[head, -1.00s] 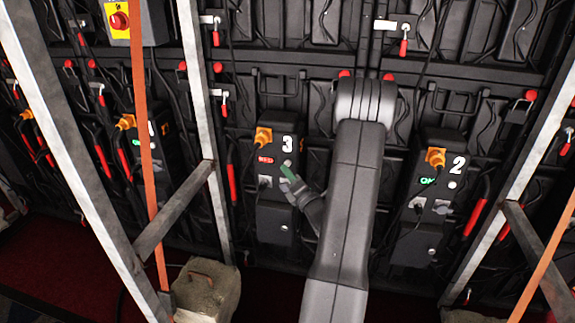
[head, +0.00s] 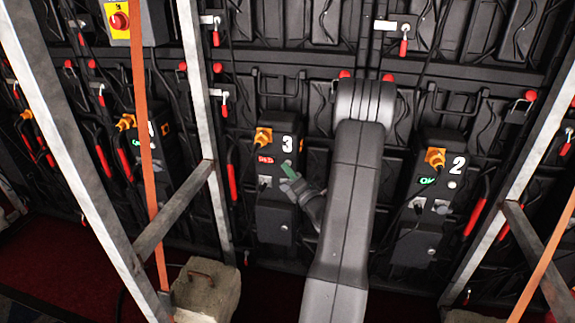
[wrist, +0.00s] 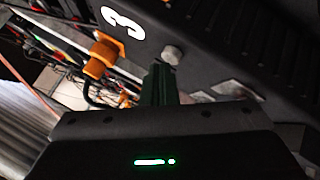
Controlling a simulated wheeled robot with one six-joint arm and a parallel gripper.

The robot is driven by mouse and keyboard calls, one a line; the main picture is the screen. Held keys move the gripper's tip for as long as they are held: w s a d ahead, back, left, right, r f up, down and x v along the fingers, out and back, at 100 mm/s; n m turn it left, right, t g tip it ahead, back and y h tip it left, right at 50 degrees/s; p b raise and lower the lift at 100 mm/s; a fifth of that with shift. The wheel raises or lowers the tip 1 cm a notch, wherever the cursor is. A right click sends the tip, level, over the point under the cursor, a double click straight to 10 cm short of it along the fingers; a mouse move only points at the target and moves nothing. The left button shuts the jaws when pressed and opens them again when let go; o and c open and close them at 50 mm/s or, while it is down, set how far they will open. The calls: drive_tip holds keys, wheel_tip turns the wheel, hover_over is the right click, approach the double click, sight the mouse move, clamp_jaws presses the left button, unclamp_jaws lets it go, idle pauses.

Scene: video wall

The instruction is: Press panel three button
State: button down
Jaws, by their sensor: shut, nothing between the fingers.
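Panel three (head: 276,213) is a black box marked with a white 3, on the back of the video wall. An orange plug and a small red-lit label show on its upper face. Its round pale grey button (wrist: 172,54) is below the number; it also shows in the head view (head: 287,163). My gripper (head: 287,169) has green fingers, shut and empty. The fingertips (wrist: 158,70) lie close beside the button in the wrist view. I cannot tell whether they touch it. My arm hides the area to the right of the panel.
Panel two (head: 426,200) is to the right, with a green-lit label. Another panel (head: 147,160) is to the left behind an orange strap (head: 143,120). Metal frame posts (head: 85,170) stand on both sides. A weight block (head: 205,290) sits low at left.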

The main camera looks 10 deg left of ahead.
drive_tip(key=shift+w, duration=0.3)
drive_tip(key=shift+s, duration=0.15)
idle(0.5)
drive_tip(key=shift+s, duration=0.7)
drive_tip(key=shift+s+a+b, duration=0.1)
drive_tip(key=shift+s+b, duration=0.4)
drive_tip(key=shift+s, duration=2)
drive_tip(key=shift+s+b, duration=0.35)
drive_tip(key=shift+s, duration=1.6)
